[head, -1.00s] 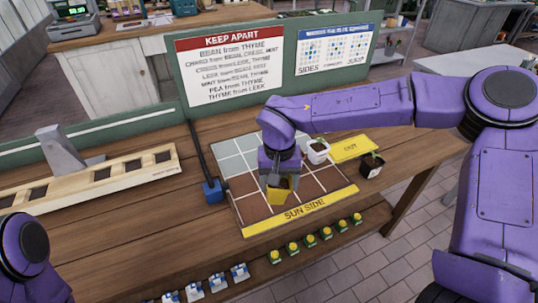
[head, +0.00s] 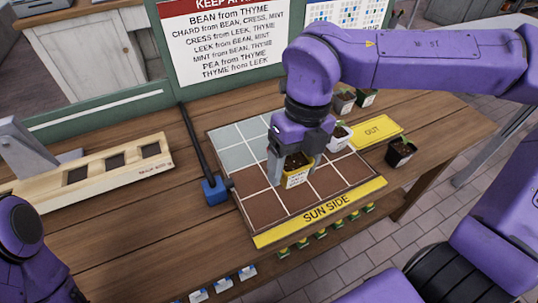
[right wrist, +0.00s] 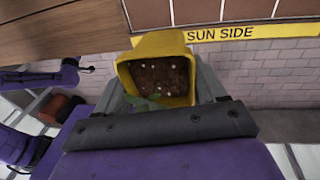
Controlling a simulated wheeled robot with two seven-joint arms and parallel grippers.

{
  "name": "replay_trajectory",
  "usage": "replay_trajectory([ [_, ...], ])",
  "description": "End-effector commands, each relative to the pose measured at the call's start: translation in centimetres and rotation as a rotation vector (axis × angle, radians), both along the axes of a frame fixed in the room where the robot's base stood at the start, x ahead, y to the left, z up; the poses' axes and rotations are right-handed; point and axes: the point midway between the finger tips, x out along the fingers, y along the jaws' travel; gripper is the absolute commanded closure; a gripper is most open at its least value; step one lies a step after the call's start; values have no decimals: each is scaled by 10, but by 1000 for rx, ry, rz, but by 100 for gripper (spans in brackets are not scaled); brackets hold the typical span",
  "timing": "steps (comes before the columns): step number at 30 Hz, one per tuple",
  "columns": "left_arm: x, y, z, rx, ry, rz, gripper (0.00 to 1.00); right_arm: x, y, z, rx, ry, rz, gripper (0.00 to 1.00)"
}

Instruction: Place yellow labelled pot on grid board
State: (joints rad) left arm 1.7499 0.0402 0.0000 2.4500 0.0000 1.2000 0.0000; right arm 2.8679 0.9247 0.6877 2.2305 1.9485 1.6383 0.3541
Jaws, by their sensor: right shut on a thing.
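The yellow pot (head: 296,180) has a white label and dark soil inside. My right gripper (head: 288,172) is shut on it, and it looks roughly upright over the middle of the grid board (head: 262,206). I cannot tell whether its base touches the board. In the right wrist view the yellow pot (right wrist: 183,45) sits between the fingers, with a bit of green at its lower rim. The board has grey and brown cells and a yellow SUN SIDE strip (head: 325,209) along its front. A white pot (head: 340,137) stands on the board behind and right. My left gripper is out of view.
A yellow OUT mat (head: 376,132) lies right of the board, with a dark pot (head: 400,152) beside it. More pots (head: 343,103) stand behind. A wooden rack (head: 95,175) lies left; labelled items line the front.

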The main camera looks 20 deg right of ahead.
Motion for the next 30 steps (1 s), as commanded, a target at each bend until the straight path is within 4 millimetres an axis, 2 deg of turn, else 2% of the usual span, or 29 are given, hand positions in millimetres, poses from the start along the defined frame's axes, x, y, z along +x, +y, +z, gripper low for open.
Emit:
replay_trajectory([
  [7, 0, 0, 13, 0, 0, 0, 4, 67, 30, -31, -6, 4, 2, 70],
  [12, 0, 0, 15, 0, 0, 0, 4, 94, 43, -68, -4, 3, 5, 70],
  [19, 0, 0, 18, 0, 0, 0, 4, 114, 53, -94, -3, 2, 8, 70],
  [21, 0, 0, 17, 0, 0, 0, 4, 113, 52, -109, -2, 3, 8, 70],
  [24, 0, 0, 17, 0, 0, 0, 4, 113, 52, -121, -1, 2, 8, 70],
  [30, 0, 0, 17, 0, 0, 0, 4, 113, 52, -122, 0, 0, 7, 70],
])
